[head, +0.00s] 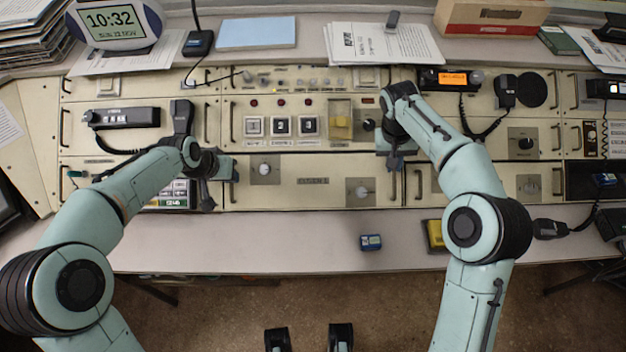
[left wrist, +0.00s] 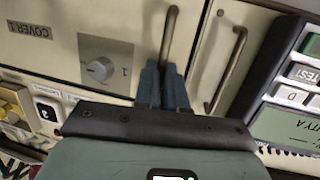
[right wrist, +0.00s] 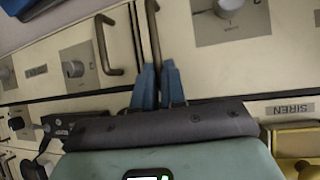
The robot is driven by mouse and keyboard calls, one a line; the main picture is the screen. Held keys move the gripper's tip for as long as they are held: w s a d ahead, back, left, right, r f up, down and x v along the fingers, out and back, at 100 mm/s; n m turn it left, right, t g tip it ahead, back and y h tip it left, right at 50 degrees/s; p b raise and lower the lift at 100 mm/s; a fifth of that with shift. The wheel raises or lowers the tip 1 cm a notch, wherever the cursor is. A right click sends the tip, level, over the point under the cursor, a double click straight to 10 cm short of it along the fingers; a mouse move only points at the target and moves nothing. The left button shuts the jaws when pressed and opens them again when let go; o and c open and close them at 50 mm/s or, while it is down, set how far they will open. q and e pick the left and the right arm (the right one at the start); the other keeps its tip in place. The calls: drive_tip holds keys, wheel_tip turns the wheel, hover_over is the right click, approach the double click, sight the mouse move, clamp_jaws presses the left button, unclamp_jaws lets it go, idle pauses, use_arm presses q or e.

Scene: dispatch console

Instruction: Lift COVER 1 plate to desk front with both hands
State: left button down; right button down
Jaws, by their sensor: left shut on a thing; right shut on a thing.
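The COVER 1 plate (head: 312,195) is a cream panel in the lower middle of the console, with two knobs and a handle at each end. It appears to sit in its place in the row. My left gripper (head: 232,171) is shut on its left handle (left wrist: 170,35); the blue fingers (left wrist: 163,88) stand on either side of the bar. My right gripper (head: 395,163) is shut on its right handle (right wrist: 152,30), with its fingers (right wrist: 157,85) around the bar. The plate's printed label (left wrist: 30,30) shows in the left wrist view.
A neighbouring handle stands close beside each gripper, one in the left wrist view (left wrist: 226,70) and one in the right (right wrist: 104,45). A small blue box (head: 371,242) and a yellow object (head: 435,234) lie on the desk front (head: 250,245). The desk left of the box is clear.

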use_arm(q)
drive_tip(key=shift+r, duration=0.2)
use_arm(e)
drive_tip(key=shift+r, duration=0.2)
